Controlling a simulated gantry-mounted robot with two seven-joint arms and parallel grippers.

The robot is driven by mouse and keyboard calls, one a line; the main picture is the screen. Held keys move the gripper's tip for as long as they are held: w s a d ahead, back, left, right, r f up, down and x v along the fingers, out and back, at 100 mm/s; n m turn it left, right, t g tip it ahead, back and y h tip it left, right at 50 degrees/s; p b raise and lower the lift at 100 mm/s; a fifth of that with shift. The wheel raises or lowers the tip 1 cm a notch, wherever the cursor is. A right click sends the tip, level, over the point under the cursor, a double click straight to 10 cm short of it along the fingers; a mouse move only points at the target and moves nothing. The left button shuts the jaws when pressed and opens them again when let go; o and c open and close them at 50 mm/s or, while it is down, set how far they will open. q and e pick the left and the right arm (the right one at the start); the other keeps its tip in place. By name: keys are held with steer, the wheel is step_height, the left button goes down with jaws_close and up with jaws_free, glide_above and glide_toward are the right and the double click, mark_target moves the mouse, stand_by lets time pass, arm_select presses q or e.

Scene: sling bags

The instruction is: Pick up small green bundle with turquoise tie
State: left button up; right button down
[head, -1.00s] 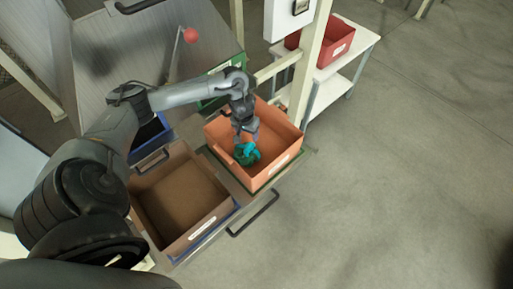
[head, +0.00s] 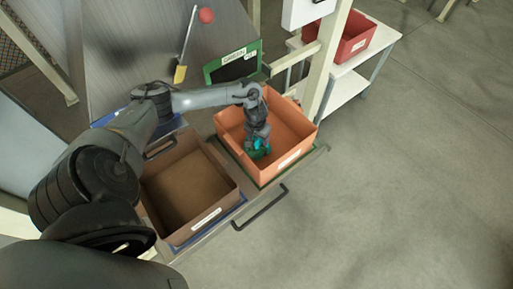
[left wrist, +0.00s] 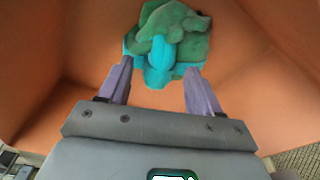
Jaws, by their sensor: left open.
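The small green bundle with its turquoise tie (head: 259,150) lies in the orange bin (head: 296,162), near its front left part. In the left wrist view the bundle (left wrist: 172,40) is crumpled, with turquoise showing at its middle and lower edge. My left gripper (head: 258,141) is inside the bin, right above the bundle. In the left wrist view its two fingers (left wrist: 157,82) are apart, with their tips at the near edge of the bundle on either side. I cannot tell whether they touch it. My right gripper is not in view.
An empty brown bin (head: 187,190) stands left of the orange bin. The orange bin's walls rise close around my left gripper. A red bin (head: 350,40) sits on a white shelf (head: 345,80) at the back.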

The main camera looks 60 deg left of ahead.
arm_select(q)
steer(key=shift+f, duration=0.4)
steer(key=shift+c, duration=0.5)
jaws_close()
steer(key=shift+r, duration=0.15)
